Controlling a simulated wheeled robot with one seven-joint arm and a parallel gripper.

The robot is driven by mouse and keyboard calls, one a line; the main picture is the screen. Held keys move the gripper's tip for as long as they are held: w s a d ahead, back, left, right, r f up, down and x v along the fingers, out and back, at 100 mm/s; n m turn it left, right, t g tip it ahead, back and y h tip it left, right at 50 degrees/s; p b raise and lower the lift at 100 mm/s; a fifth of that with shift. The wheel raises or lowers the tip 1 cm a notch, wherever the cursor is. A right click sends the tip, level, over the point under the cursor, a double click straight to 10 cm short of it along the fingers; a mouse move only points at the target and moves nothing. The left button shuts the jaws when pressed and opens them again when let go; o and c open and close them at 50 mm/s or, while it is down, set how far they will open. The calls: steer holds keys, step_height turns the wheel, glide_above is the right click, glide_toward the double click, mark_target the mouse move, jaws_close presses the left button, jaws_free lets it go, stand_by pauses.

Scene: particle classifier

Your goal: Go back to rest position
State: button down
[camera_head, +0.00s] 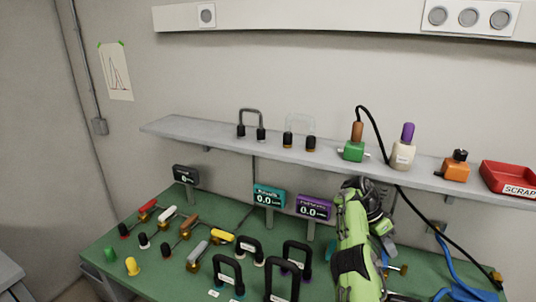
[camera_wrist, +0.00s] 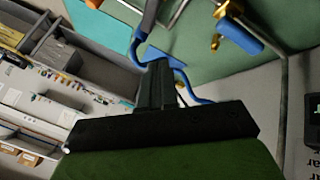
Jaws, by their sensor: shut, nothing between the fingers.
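My arm (camera_head: 352,250) reaches over the right part of the green workbench (camera_head: 212,212) in the head view. My gripper cannot be made out clearly there. In the wrist view my gripper (camera_wrist: 157,82) is a dark shape at the centre, its fingers together with nothing between them. Blue handles and a bent metal rod show just beyond it, and I cannot tell how far apart they are from it. A blue-handled piece with a brass fitting (camera_wrist: 240,35) is at upper right.
A grey shelf (camera_head: 205,132) runs above the bench, with a green block (camera_head: 353,151), an orange block (camera_head: 456,172) and a red scrap tray (camera_head: 512,178). Several black-handled pieces and small displays, including a teal one (camera_head: 268,195), crowd the bench left of my arm. Blue tubing (camera_head: 462,270) lies at right.

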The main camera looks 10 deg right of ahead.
steer(key=s+a+r+n+t+y, duration=0.1)
steer(key=s+a+r+t, duration=0.15)
steer(key=r, duration=0.35)
steer(key=s+a+r+n+t+y, duration=0.1)
steer(key=a+r+n, duration=0.15)
steer(key=r, duration=0.45)
steer(key=s+a+r+n+t+y, duration=0.1)
steer(key=s+a+r+n, duration=0.15)
steer(key=a, duration=0.25)
steer(key=s+a+r+n+t+y, duration=0.1)
steer(key=s+a+r+t, duration=0.15)
steer(key=a, duration=0.25)
steer(key=s+a+f+n+t+y, duration=0.1)
steer(key=s+a+f+n+t, duration=0.2)
steer(key=s+a+n, duration=0.7)
steer(key=s+a, duration=0.7)
steer(key=s, duration=0.2)
steer(key=shift+a+f+n+t, duration=0.15)
steer(key=shift+n+t, duration=0.25)
steer(key=shift+s, duration=0.1)
